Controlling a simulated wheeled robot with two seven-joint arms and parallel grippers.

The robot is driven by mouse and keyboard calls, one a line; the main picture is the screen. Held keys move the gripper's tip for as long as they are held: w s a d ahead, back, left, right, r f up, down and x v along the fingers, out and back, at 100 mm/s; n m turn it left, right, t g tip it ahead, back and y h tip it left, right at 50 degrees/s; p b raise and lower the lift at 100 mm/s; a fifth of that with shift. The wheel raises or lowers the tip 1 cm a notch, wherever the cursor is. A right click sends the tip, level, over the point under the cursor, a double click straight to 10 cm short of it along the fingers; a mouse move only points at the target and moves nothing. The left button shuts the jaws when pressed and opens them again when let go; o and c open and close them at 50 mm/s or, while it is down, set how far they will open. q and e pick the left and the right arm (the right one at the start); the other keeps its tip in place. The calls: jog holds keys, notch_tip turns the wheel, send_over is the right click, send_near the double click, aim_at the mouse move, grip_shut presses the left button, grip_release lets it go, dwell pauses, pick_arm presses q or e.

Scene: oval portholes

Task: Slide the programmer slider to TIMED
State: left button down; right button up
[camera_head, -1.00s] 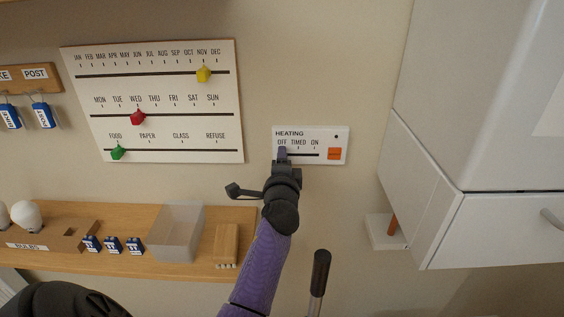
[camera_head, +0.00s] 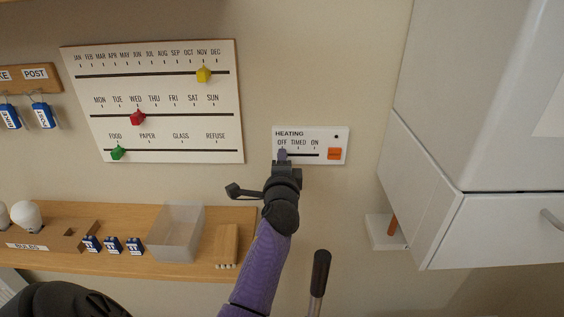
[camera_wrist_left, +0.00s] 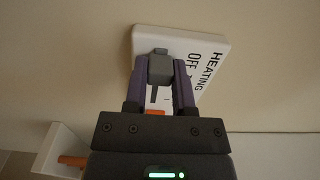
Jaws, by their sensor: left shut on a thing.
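The white heating programmer panel (camera_head: 312,132) is on the wall, marked OFF, TIMED and ON above a dark slot, with an orange block (camera_head: 334,154) at its right. My left gripper (camera_head: 283,156) reaches up to the slot's left end, under OFF. In the left wrist view its two purple fingers (camera_wrist_left: 160,82) are shut on the grey slider knob (camera_wrist_left: 160,66), one on each side. In the head view the fingers mostly hide the knob. The panel also shows in the left wrist view (camera_wrist_left: 199,42). My right gripper is not in view.
A white board (camera_head: 155,135) with yellow, red and green sliders hangs left of the panel. Below is a wooden shelf (camera_head: 190,268) with a clear bin (camera_head: 175,232) and small blue blocks. A white cabinet (camera_head: 480,100) juts out at the right. The wall around the panel is clear.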

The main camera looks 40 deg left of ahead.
aim_at(298, 155)
pick_arm(q)
jog(key=shift+f, duration=0.1)
dwell(0.5)
jog(key=shift+w+d+b, duration=0.25)
jog(key=shift+d+b, duration=0.05)
jog(key=shift+w+d+f+b, duration=0.15)
jog(key=shift+w+d+b, duration=0.6)
jog(key=shift+d, duration=0.2)
jog(key=shift+w+d, duration=0.2)
jog(key=shift+c, duration=2.2)
grip_release()
jog(key=shift+r, duration=0.2)
jog(key=shift+a, duration=0.1)
jog(key=shift+s, duration=0.1)
